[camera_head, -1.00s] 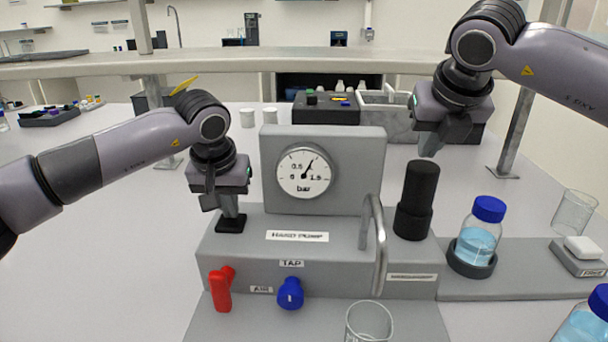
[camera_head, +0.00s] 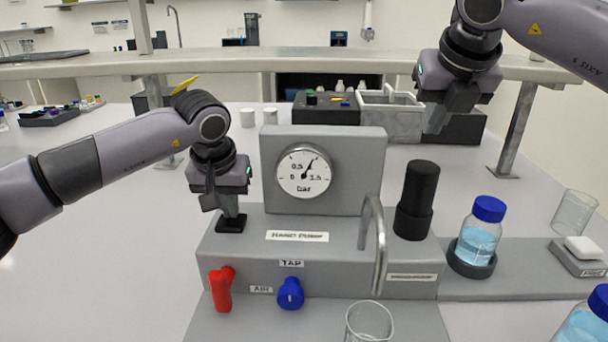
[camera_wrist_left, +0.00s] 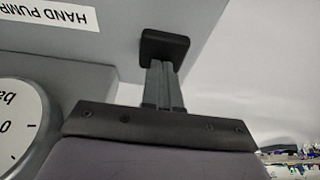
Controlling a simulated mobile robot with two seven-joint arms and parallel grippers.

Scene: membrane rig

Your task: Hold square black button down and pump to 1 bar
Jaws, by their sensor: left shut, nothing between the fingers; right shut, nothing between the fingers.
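The square black button (camera_head: 230,225) sits at the left end of the grey hand pump housing (camera_head: 330,255). My left gripper (camera_head: 231,214) is shut and points down with its fingertips on the button; in the left wrist view the shut fingers (camera_wrist_left: 163,70) meet the button (camera_wrist_left: 165,47). The white gauge (camera_head: 304,171) has its needle tilted a little right of straight up, between the 0.5 and 1.5 labels. The black pump handle (camera_head: 415,200) stands upright at the housing's right end. My right gripper (camera_head: 436,128) is shut and empty, in the air above the handle, apart from it.
A red air lever (camera_head: 221,290) and a blue tap knob (camera_head: 290,292) are on the front. A curved metal spout (camera_head: 378,240) rises over a glass beaker (camera_head: 369,322). A blue-capped bottle (camera_head: 480,240) stands right of the handle. Grey bins (camera_head: 390,115) are behind.

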